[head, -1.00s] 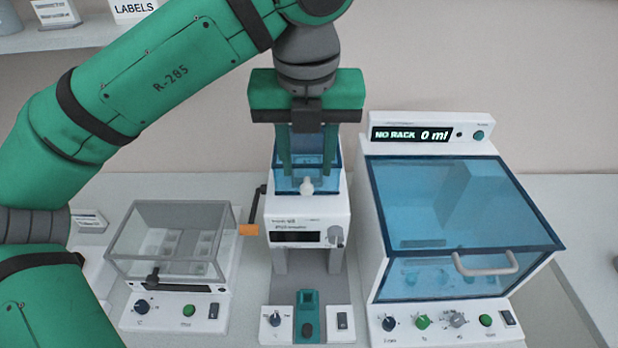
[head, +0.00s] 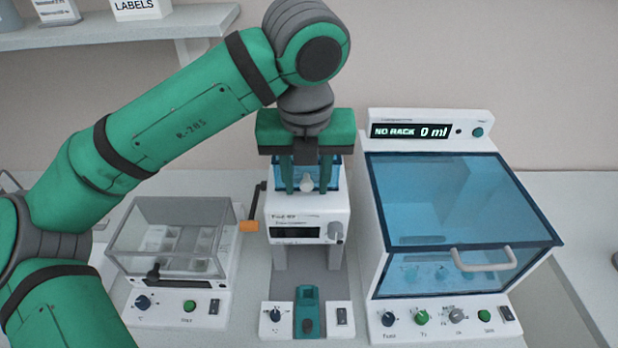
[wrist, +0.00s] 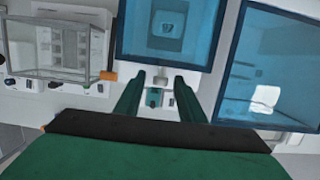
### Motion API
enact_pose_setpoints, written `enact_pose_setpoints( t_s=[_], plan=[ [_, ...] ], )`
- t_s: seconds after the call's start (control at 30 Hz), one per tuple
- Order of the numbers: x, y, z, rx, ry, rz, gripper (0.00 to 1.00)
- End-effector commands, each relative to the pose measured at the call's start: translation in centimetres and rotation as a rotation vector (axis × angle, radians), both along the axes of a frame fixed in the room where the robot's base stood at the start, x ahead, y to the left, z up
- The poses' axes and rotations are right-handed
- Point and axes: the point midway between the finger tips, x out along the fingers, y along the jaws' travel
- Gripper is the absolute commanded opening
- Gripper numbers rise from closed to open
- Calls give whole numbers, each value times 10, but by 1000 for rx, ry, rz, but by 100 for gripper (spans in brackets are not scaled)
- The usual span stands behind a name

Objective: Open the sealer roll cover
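The sealer (head: 307,217) is the white machine in the middle, with a small dark display and a black crank with an orange handle at its left. Its blue see-through roll cover (head: 335,175) sits on top and looks shut; my gripper hides part of it. A white knob (head: 307,185) is on the cover's front. My gripper (head: 307,188) points down with its two green fingers apart, one each side of the knob in the picture. In the wrist view the cover (wrist: 130,40) lies just beyond the fingertips, with the knob (wrist: 161,73) between them. Contact cannot be told.
A machine with a large blue lid and handle (head: 484,260) stands close at the right. A grey see-through box unit (head: 170,245) stands at the left. The orange crank handle (head: 249,226) sticks out between it and the sealer. A shelf (head: 110,30) is at the upper left.

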Motion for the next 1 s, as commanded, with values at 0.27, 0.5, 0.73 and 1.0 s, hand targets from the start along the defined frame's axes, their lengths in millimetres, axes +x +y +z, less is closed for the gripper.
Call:
enact_pose_setpoints(
  t_s=[0.27, 0.5, 0.73, 1.0],
  plan=[
    [0, -1, 0, 0, 0, -1, 6],
    [4, -1, 9, 0, -1, -1, 6],
    [10, -1, 26, -1, -2, 1, 6],
    [11, 3, 31, -3, -1, 5, 6]
  ],
)
